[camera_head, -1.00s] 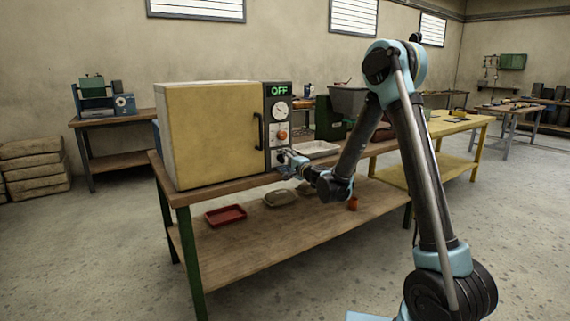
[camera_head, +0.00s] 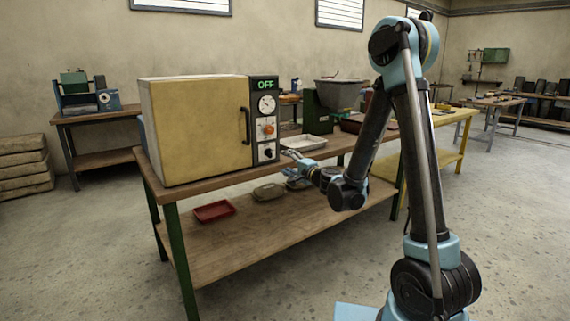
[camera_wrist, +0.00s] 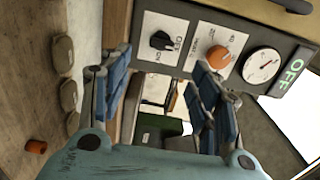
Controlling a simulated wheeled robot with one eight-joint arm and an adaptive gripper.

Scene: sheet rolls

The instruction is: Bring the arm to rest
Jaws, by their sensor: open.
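My gripper (camera_head: 292,163) is open and empty in front of the workbench, a little right of the oven's control panel (camera_head: 265,118). In the wrist view its two blue fingers (camera_wrist: 160,100) stand apart with nothing between them. The arm is bent, its forearm hanging down from the raised elbow. The yellow-doored oven (camera_head: 196,130) stands shut on the bench, and its display reads OFF. The panel's black switch (camera_wrist: 161,40), orange knob (camera_wrist: 218,60) and dial (camera_wrist: 261,66) show in the wrist view. The gripper appears clear of the panel.
The wooden bench top (camera_head: 160,184) has a lower shelf (camera_head: 250,245) with a red tray (camera_head: 214,211) and stones. A pale tray (camera_head: 303,143) lies right of the oven. A yellow table (camera_head: 448,118) stands behind my arm. The floor at the front is open.

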